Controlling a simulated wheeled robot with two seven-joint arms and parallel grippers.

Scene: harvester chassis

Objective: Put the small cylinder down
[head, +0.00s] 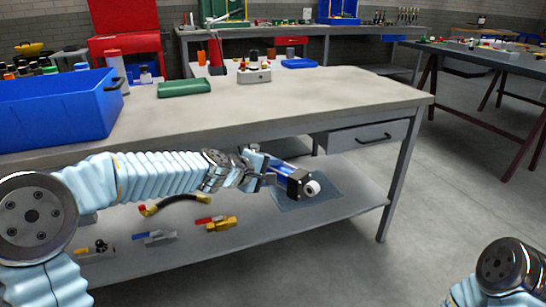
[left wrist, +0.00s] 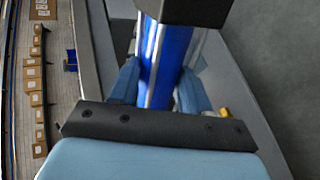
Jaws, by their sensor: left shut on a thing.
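My left gripper (head: 266,173) is shut on the small cylinder (head: 283,168), a blue body with a dark end block and a pale round end. The gripper holds it near the front of the workbench, over the lower shelf (head: 270,229) and a blue-grey mat (head: 322,196). In the left wrist view the blue cylinder (left wrist: 158,62) runs between the two blue fingers, its dark block at the top. I cannot tell whether the cylinder touches the mat. My right gripper is out of view; only part of that arm shows at the lower right.
The shelf also holds a valve with a yellow body (head: 221,224), a blue-handled valve (head: 154,238) and a hose (head: 170,203). The bench top (head: 300,98) is above, with a blue bin (head: 55,112) and a green case (head: 184,88). A drawer (head: 368,136) hangs at the right.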

